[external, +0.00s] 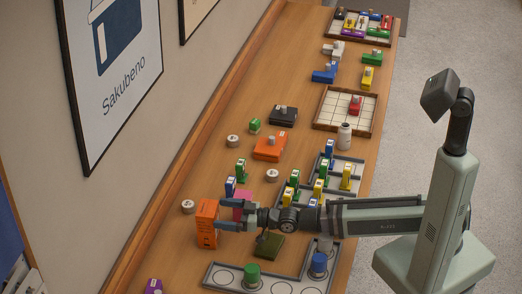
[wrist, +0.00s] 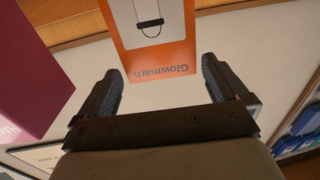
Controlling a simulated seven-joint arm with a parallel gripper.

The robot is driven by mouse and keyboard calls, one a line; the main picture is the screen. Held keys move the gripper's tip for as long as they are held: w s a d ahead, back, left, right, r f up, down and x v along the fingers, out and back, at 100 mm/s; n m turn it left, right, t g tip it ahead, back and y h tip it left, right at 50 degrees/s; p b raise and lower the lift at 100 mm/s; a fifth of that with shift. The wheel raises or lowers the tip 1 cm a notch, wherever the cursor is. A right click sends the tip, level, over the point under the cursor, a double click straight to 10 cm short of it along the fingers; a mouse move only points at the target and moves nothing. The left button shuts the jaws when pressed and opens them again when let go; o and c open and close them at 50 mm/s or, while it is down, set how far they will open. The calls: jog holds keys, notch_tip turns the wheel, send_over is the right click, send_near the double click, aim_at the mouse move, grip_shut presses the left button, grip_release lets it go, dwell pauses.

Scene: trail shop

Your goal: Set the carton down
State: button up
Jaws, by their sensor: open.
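The orange carton (external: 207,231) stands upright on the wooden counter near its wall side, in the lower middle of the external view. In the wrist view the orange carton (wrist: 160,58), lettered "Glowmarn", shows just ahead of and between my fingers. My gripper (external: 221,214) is level with the carton's upper part, its fingers reaching toward it from the right. In the wrist view my gripper (wrist: 162,72) has its fingers wide apart, with clear gaps on both sides of the carton. The carton's base is hidden in the wrist view.
A crimson box (external: 243,199) stands close behind my gripper. A dark green box (external: 268,246) lies below my forearm. A grey tray with circles (external: 226,278) holds green and blue cylinders. A white-topped tin (external: 188,206) stands left of the carton. Bare counter lies below the carton.

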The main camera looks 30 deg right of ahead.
notch_tip(320, 180, up, 6)
send_near(201, 207)
jog(key=shift+w+a+f, duration=0.2)
jog(key=shift+w+a, duration=0.2)
jog(key=shift+a, duration=0.1)
jog(key=shift+w+a+f, duration=0.15)
jog(key=shift+w+a, duration=0.25)
jog(key=shift+a, duration=0.1)
jog(key=shift+w+a+f, duration=0.15)
jog(key=shift+w+a, duration=0.2)
jog(key=shift+a, duration=0.1)
jog(key=shift+x, duration=3.2)
jog(key=shift+d, duration=0.1)
jog(key=c, duration=1.4)
